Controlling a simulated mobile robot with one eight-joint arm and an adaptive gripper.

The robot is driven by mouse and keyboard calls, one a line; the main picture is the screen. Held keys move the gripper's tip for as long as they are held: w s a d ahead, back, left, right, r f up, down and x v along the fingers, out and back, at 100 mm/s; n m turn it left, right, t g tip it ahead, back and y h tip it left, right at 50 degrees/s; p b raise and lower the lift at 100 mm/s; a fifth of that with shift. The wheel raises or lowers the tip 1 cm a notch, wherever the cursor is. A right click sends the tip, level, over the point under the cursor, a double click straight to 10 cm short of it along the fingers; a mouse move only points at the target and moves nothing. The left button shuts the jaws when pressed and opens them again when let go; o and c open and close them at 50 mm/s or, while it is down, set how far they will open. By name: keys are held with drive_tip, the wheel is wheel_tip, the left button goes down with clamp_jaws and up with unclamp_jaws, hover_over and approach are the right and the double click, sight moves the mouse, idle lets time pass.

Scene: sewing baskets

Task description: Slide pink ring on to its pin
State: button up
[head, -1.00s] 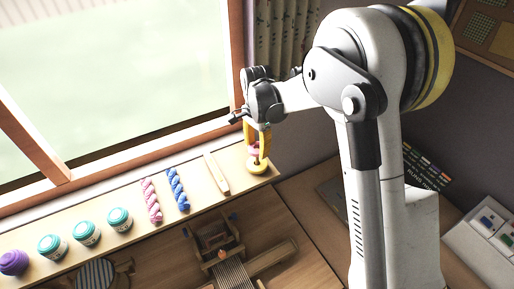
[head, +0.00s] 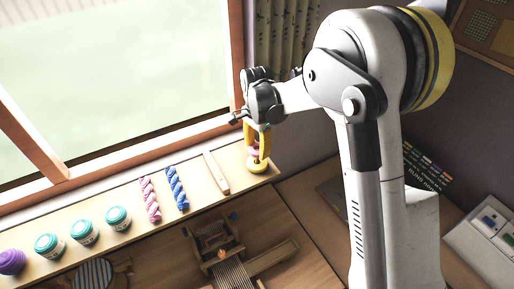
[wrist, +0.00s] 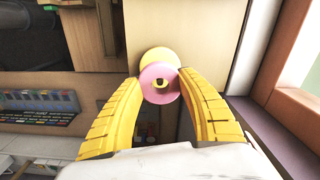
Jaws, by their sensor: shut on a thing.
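My gripper (head: 258,138) has its yellow fingers pointing down over the shelf's right end. In the wrist view its two fingers (wrist: 160,88) are shut on the pink ring (wrist: 160,72), one on each side. In the head view the pink ring (head: 253,151) is partly hidden by the fingers. A round yellow base (wrist: 157,52) lies below the ring; it also shows in the head view (head: 258,168). Something yellow with a dark middle shows through the ring's hole, probably the pin. I cannot tell whether the ring is around the pin or just above it.
On the shelf to the left lie a wooden stick (head: 216,174), a blue skein (head: 177,188) and a pink skein (head: 150,200). Teal jars (head: 118,219) and a purple ball (head: 11,262) stand farther left. A small loom (head: 215,240) is below. The window frame is close behind.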

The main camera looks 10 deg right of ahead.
drive_tip(key=shift+f+b, duration=2.2)
drive_tip(key=shift+f, duration=0.35)
drive_tip(key=o, duration=1.4)
drive_tip(key=shift+r, duration=0.1)
drive_tip(key=shift+o, duration=0.2)
wheel_tip(320, 180, up, 12)
